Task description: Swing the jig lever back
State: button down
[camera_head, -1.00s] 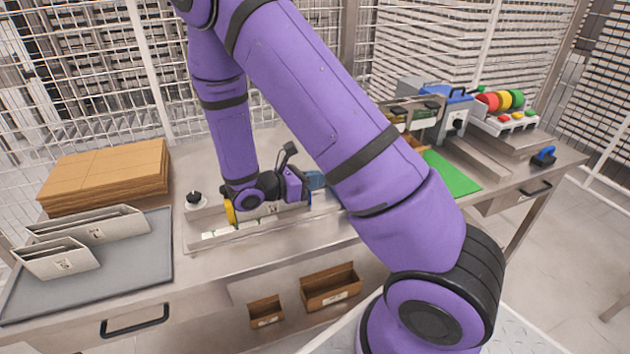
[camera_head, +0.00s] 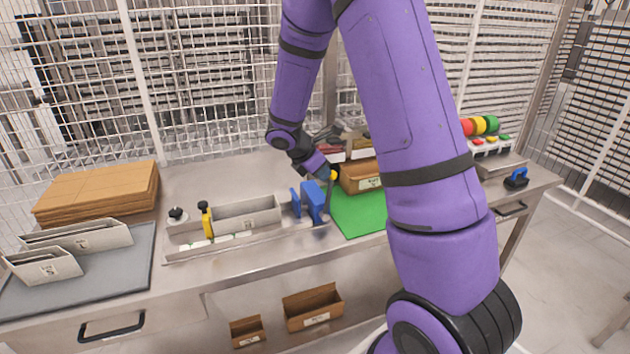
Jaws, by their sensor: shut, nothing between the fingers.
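The jig (camera_head: 247,212) is a long grey fixture along the front of the bench, with an open channel. A yellow lever (camera_head: 208,224) with a black top stands roughly upright near its left end. Blue upright blocks (camera_head: 313,201) stand at its right end. My gripper (camera_head: 329,202) points down just right of the blue blocks, near the left edge of the green mat, well to the right of the yellow lever. It is shut and empty. It is small here, and I cannot tell whether it touches the blocks. A small yellow spot shows beside it.
A green mat (camera_head: 360,213) lies right of the jig, with a cardboard box (camera_head: 359,176) behind it. Stacked cardboard (camera_head: 97,192) and grey folded cartons (camera_head: 78,236) are at left. A black knob (camera_head: 176,214) stands left of the lever. Mesh fencing closes the back.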

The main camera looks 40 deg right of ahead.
jog(key=d+y, duration=0.1)
jog(key=d, duration=0.1)
jog(key=s+d+y, duration=0.1)
jog(key=shift+d+t+y, duration=0.3)
jog(key=shift+d, duration=0.05)
jog(key=shift+s+d+f, duration=0.2)
jog(key=shift+d, duration=0.4)
jog(key=shift+s+d+f, duration=0.15)
jog(key=shift+d+f, duration=0.1)
jog(key=shift+d, duration=0.3)
jog(key=shift+s+d+f, duration=0.2)
jog(key=shift+d, duration=0.4)
jog(key=shift+d, duration=0.1)
jog(key=v, duration=1.3)
jog(key=shift+s, duration=0.15)
jog(key=shift+a+r, duration=0.1)
jog(key=shift+a, duration=0.1)
